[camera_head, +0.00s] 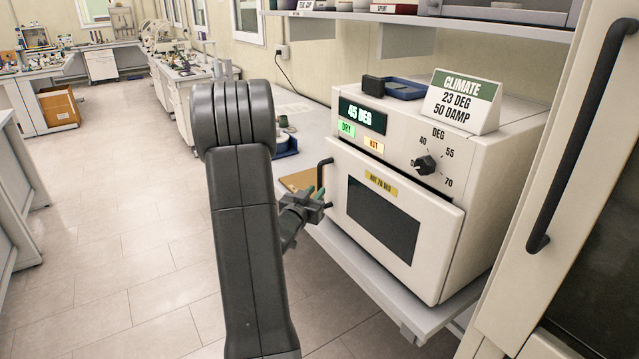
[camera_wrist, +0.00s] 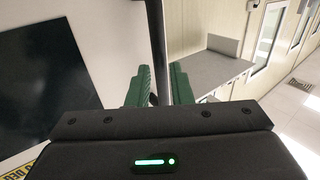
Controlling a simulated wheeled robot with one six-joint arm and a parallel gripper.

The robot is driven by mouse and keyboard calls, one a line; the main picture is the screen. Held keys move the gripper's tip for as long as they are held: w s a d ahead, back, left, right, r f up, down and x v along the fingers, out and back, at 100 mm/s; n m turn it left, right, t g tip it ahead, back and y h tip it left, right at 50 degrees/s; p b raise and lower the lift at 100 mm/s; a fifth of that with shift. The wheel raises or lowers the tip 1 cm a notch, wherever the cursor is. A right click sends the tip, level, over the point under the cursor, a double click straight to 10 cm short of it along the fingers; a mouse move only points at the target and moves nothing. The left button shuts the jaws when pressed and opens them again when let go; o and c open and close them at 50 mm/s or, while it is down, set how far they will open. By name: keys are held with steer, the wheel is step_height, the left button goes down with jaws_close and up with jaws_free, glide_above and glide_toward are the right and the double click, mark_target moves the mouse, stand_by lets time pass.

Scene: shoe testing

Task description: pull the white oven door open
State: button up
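The white oven (camera_head: 490,150) stands on a bench at the right in the head view. Its door (camera_head: 440,235) has a dark window and a yellow label. A dark gap shows along the door's top edge. A black upright handle (camera_head: 321,172) is at the door's left side. My gripper (camera_head: 318,196) is at this handle, its fingers partly hidden in the head view. In the wrist view, the handle (camera_wrist: 158,45) runs between the two green fingers of my gripper (camera_wrist: 160,82). They look closed about it; the contact itself is hard to see.
A climate sign (camera_head: 462,100) and a blue tray (camera_head: 405,88) sit on the oven. A tall cabinet with a long black handle (camera_head: 580,135) stands close at the right. A shelf (camera_head: 470,27) hangs above. The floor (camera_head: 120,270) at the left is clear.

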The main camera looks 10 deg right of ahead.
mark_target(319, 188)
steer(key=shift+p+x, duration=0.35)
steer(key=shift+x, duration=1.65)
jaws_close()
